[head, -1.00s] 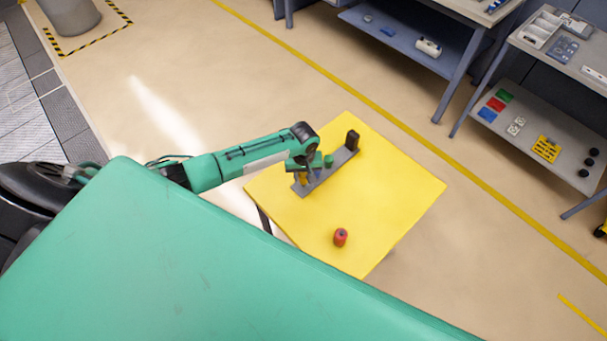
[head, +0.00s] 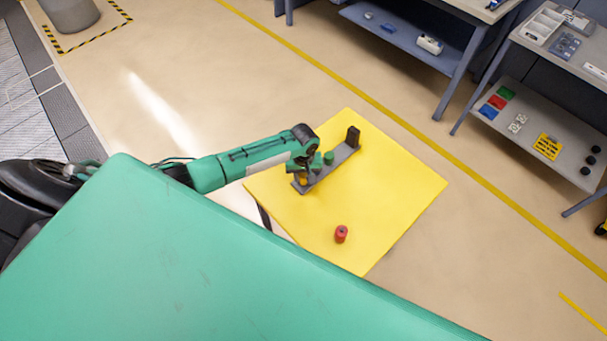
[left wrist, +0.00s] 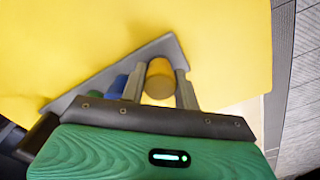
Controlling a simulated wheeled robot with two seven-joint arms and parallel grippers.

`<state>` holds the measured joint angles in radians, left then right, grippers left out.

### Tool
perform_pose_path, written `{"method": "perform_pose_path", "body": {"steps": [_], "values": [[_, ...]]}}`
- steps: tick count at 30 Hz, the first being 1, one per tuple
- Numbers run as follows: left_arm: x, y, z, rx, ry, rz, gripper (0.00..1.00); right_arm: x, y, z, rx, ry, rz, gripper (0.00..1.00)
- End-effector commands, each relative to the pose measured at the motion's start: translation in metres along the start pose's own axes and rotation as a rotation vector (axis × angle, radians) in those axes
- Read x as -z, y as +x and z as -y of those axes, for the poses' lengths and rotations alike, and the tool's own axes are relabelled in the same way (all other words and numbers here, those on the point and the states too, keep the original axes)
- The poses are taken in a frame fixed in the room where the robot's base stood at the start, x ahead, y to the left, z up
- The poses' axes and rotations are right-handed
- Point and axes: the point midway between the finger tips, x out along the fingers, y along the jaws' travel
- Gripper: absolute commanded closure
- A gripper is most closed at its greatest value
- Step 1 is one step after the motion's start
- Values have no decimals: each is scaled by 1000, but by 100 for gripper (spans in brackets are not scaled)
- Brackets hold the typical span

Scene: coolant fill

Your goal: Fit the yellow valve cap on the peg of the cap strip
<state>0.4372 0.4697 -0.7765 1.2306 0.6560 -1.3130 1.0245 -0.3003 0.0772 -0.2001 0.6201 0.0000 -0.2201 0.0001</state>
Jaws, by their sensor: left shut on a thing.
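The yellow valve cap (left wrist: 159,80) is between the two fingers of my left gripper (left wrist: 160,84), which is shut on it. In the head view the left gripper (head: 304,176) is over the near left end of the grey cap strip (head: 329,168), and the yellow cap (head: 303,182) shows below it. In the left wrist view the cap is over one end of the strip (left wrist: 150,51). The peg is hidden, and I cannot tell whether the cap touches it. A green cap (head: 328,158) is on the strip; a blue cap (left wrist: 117,86) shows in the left wrist view.
The strip lies on a yellow table (head: 400,190). A dark block (head: 353,137) stands at the strip's far end. A red cylinder (head: 341,234) stands apart near the table's front. The table's right side is clear. Grey shelving (head: 545,120) stands well beyond.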

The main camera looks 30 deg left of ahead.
Motion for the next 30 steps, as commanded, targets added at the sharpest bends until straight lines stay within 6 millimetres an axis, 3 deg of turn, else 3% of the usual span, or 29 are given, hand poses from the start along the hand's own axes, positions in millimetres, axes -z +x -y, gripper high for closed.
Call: {"method": "perform_pose_path", "body": {"steps": [6, 7, 10, 11, 23, 30], "values": [[0, 6, 0, -1, 0, 1, 90, 0, 3, 0, -1, 0, 0, 44], [0, 6, 0, -1, 0, 0, 65, 0, 2, -1, -1, 0, 0, 44], [0, 5, 0, -1, 0, 0, 45, 0, 2, -2, -2, 0, 0, 44], [0, 5, 0, -1, 0, 0, 43, 0, 2, -2, -2, -1, 0, 44], [1, -1, 0, -1, 0, -1, 43, -1, 4, -4, -4, -1, 1, 44], [1, -38, 0, -3, 0, -3, 43, -2, 13, -4, -4, -1, 0, 44]]}}
